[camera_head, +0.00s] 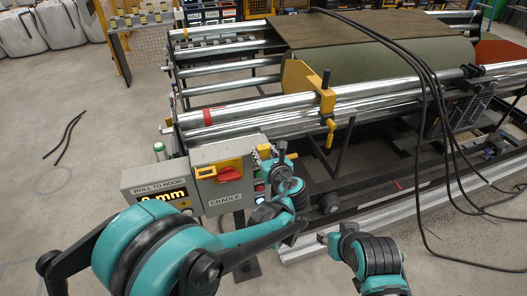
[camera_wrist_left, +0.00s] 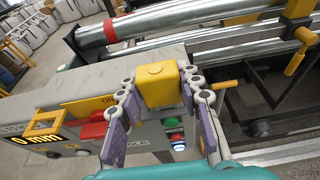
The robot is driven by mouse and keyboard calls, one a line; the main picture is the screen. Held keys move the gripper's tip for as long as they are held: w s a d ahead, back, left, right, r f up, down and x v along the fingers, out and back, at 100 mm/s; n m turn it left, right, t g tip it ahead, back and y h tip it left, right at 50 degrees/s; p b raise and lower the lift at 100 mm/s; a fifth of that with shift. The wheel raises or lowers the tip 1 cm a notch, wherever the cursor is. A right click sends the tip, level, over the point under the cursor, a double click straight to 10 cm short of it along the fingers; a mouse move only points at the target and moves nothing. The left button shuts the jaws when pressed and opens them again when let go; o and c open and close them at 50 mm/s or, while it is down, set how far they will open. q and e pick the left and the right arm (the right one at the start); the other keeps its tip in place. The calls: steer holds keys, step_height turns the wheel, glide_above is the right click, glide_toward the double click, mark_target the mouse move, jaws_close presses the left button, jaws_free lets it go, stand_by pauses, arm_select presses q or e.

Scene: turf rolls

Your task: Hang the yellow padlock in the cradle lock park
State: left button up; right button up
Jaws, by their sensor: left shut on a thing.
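The yellow padlock (camera_wrist_left: 158,86) is held between the two purple-padded fingers of my left gripper (camera_wrist_left: 157,100), which is shut on it. In the head view my left gripper (camera_head: 268,160) is at the right end of the grey control box, and a little of the padlock (camera_head: 264,151) shows there. The box (camera_head: 208,202) has a red rotary handle (camera_head: 229,174) on a yellow plate and a CRADLE label. I cannot pick out the lock park for certain; my gripper and arm cover part of this end.
The display unit (camera_head: 160,192) adjoins the box at left. Behind it are steel rollers (camera_head: 245,108), a yellow clamp handle (camera_head: 328,104) and a turf roll (camera_head: 345,62). Black cables (camera_head: 440,120) hang at right. Green and red buttons (camera_wrist_left: 174,132) lie below the padlock in the wrist view.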

arm_select(q)
steer(key=shift+f+b, duration=0.45)
steer(key=shift+f, duration=0.1)
steer(key=o, duration=1.3)
steer(key=v, duration=0.7)
steer(key=shift+s, duration=0.3)
steer(key=shift+r, duration=0.1)
